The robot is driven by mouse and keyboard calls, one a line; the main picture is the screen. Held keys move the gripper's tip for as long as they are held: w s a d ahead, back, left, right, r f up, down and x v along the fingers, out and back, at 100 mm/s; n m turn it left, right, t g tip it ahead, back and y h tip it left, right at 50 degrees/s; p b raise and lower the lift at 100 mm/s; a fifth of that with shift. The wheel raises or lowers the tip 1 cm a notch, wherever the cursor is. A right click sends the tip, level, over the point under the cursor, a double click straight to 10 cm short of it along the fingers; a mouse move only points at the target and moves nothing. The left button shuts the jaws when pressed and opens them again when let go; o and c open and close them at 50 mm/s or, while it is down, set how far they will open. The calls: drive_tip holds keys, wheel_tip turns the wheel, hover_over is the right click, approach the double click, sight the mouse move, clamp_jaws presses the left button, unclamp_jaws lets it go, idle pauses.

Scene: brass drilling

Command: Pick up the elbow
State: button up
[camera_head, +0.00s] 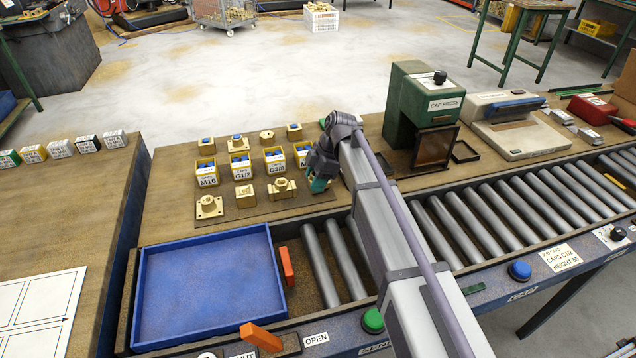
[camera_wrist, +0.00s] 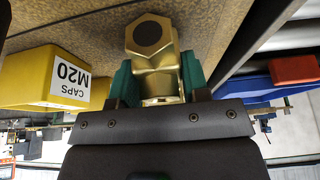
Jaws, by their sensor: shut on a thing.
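The elbow (camera_wrist: 152,55) is a brass fitting with a hexagonal end and a dark round opening, seen in the wrist view. My gripper (camera_wrist: 157,78) has its green fingers on both sides of it and is shut on it. In the head view my gripper (camera_head: 319,183) is at the right end of the board with the fittings, in front of the M20 bin. The elbow is mostly hidden there by my arm and fingers. I cannot tell whether it is clear of the board.
The yellow M20 caps bin (camera_wrist: 45,78) stands close beside my gripper. Several brass fittings (camera_head: 281,189) and yellow cap bins (camera_head: 207,174) are to the left. An empty blue tray (camera_head: 208,285) is front left; rollers (camera_head: 500,213) and a green cap press (camera_head: 420,100) are right.

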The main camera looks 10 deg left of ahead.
clamp_jaws()
